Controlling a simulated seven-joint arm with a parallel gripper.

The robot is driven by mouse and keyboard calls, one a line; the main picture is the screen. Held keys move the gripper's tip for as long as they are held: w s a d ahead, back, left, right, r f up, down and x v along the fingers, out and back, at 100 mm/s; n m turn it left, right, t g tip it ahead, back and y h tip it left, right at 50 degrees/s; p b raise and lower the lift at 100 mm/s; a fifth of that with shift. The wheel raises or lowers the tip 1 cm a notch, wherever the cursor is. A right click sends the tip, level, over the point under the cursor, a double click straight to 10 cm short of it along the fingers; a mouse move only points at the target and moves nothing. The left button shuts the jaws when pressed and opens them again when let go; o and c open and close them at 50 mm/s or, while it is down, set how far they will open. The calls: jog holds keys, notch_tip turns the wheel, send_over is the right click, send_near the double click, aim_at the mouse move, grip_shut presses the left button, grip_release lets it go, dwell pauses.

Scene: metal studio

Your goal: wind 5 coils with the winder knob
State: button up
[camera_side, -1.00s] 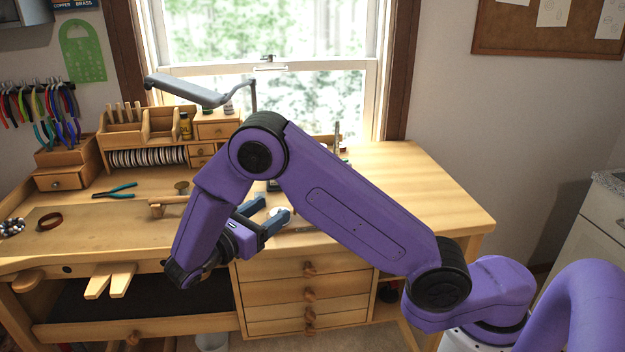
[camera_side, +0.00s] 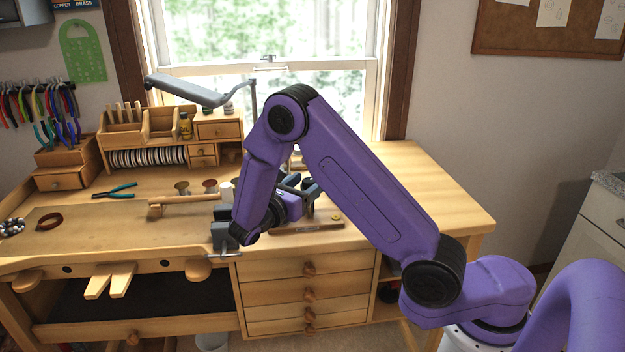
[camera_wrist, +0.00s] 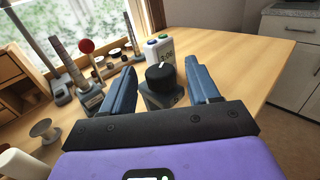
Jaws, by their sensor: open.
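My gripper (camera_side: 303,185) is open over the bench, right of the grey vise (camera_side: 222,228). In the wrist view its two blue fingers (camera_wrist: 160,70) are apart. A black round knob (camera_wrist: 160,76) with a white mark shows between them on a grey block (camera_wrist: 165,96); I cannot tell whether the fingers are level with it. I cannot tell for sure which is the winder knob. No coil of wire is clear. My arm hides part of this area in the side view.
A tapered rod (camera_wrist: 62,52) and small spools (camera_wrist: 125,55) stand farther back. A wooden board (camera_side: 305,228) lies below my gripper. The bench's right side (camera_side: 430,200) is clear.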

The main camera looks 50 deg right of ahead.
jog(key=shift+w+d, duration=0.1)
jog(key=shift+d, duration=1.6)
jog(key=c, duration=1)
jog(key=shift+o, duration=0.2)
jog(key=shift+m+g, duration=0.3)
jog(key=shift+g, duration=0.2)
jog(key=m+g, duration=0.1)
jog(key=g, duration=0.1)
jog(key=m+g, duration=0.2)
jog(key=g, duration=0.1)
jog(key=shift+s+m+y, duration=0.2)
jog(key=shift+m+y, duration=0.1)
jog(key=shift+y, duration=0.1)
jog(key=shift+s+a+m+g+y, duration=0.15)
jog(key=shift+m+g+y, duration=0.85)
jog(key=shift+g, duration=0.65)
jog(key=shift+s+a+m+g+y, duration=0.1)
jog(key=shift+m+g+y, duration=0.6)
jog(key=shift+m+g, duration=0.75)
jog(key=shift+g, duration=0.4)
